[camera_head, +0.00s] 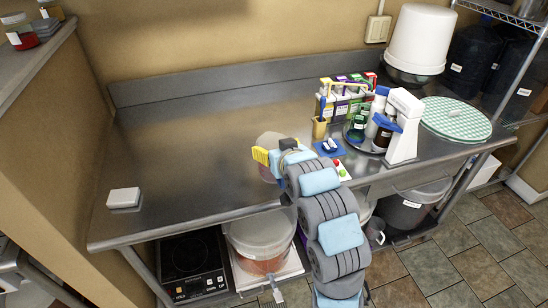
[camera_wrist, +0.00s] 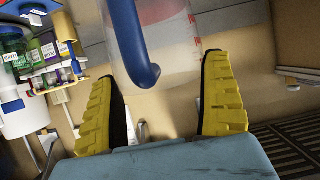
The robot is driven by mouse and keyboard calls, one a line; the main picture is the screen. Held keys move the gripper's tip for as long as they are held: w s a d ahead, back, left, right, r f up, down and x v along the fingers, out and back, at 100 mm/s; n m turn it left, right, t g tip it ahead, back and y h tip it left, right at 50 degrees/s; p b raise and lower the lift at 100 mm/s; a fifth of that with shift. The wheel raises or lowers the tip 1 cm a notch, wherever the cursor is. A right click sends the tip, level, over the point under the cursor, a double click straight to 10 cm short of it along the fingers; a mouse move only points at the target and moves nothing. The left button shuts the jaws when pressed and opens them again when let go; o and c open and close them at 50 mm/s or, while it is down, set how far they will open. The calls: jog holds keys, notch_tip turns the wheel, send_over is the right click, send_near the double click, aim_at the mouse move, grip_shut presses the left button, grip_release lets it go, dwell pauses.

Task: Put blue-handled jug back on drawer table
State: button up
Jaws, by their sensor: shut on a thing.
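The blue-handled jug is a clear, see-through vessel (camera_wrist: 175,40) with a thick blue handle (camera_wrist: 140,50), close in front of the wrist camera. My gripper (camera_wrist: 165,100) has its two yellow, black-lined fingers on either side of the jug and is shut on it; the exact contact is not clear. In the head view my gripper (camera_head: 268,160) is over the front middle of the steel table (camera_head: 200,150). The jug (camera_head: 267,141) shows there as a pale, clear shape, mostly hidden behind the gripper. Its height above the tabletop cannot be told.
A white box (camera_head: 124,198) lies at the table's left front. Right of the gripper stand boxes (camera_head: 345,92), bottles (camera_head: 381,130), a white device (camera_head: 405,125) and a green checked round mat (camera_head: 455,119). The left and middle tabletop is clear. A lidded bucket (camera_head: 260,238) stands below.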

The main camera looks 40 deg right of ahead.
jog(key=w+d+f, duration=0.1)
jog(key=f, duration=0.1)
jog(key=w+d+f+p, duration=0.1)
jog(key=w+d+f, duration=0.2)
jog(key=w+f, duration=0.1)
jog(key=shift+w+d+f+p, duration=0.2)
jog(key=shift+w+f+p, duration=0.1)
jog(key=shift+f, duration=0.1)
jog(key=shift+f+p, duration=0.5)
jog(key=shift+f, duration=1)
jog(key=shift+f, duration=0.1)
jog(key=o, duration=1)
jog(key=shift+o, duration=0.2)
jog(key=b+v, duration=0.1)
jog(key=v, duration=1.1)
jog(key=shift+b, duration=0.4)
jog(key=shift+s, duration=0.1)
